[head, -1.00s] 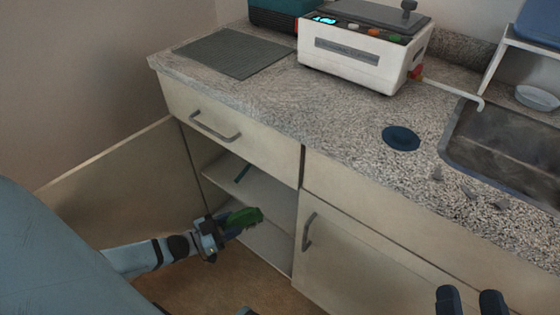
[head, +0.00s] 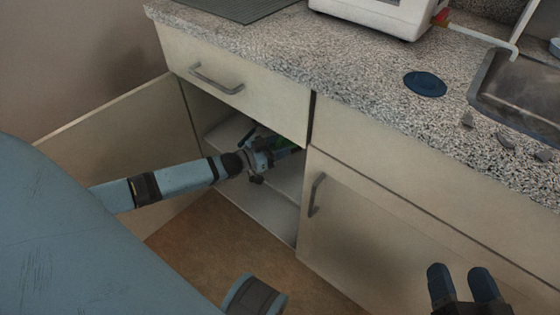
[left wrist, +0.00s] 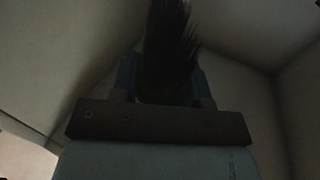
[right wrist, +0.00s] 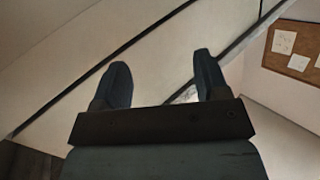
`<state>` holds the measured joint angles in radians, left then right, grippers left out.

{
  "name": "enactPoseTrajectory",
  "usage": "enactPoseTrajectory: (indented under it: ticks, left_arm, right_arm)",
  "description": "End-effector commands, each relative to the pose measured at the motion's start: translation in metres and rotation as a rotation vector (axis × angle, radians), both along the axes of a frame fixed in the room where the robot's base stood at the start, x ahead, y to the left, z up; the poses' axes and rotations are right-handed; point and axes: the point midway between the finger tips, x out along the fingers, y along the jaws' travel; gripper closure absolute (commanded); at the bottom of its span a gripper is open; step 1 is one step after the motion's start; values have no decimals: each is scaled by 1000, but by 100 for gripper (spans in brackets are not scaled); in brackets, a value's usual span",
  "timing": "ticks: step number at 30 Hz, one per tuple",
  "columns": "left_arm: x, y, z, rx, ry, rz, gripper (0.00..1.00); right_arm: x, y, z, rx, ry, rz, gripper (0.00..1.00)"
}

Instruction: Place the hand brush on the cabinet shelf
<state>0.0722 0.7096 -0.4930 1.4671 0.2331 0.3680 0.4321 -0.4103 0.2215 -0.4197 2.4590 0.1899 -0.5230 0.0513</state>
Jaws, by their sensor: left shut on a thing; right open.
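My left gripper (head: 272,150) is shut on the brush, inside the open cabinet at the level of the upper shelf (head: 224,132). Whether the brush touches the shelf cannot be told. My right gripper (head: 463,284) is open and empty in front of the closed cabinet door; its two fingers also show in the right wrist view (right wrist: 160,85).
The open cabinet door (head: 110,145) stands at the left. A drawer front (head: 235,85) lies just above the opening. A closed door (head: 375,230) is at the right. The lower cabinet floor (head: 262,215) is clear. The counter holds a blue disc (head: 425,83) and a white machine (head: 375,15).

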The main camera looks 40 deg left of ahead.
Motion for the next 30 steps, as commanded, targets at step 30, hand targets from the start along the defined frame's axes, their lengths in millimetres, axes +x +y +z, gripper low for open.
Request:
enactPoseTrajectory:
  ticks: [30]
  left_arm:
    - [4, -1, -67, 0, 7, 0, 44]
  right_arm:
    - [20, -11, -4, -138, -207, -3, 32]
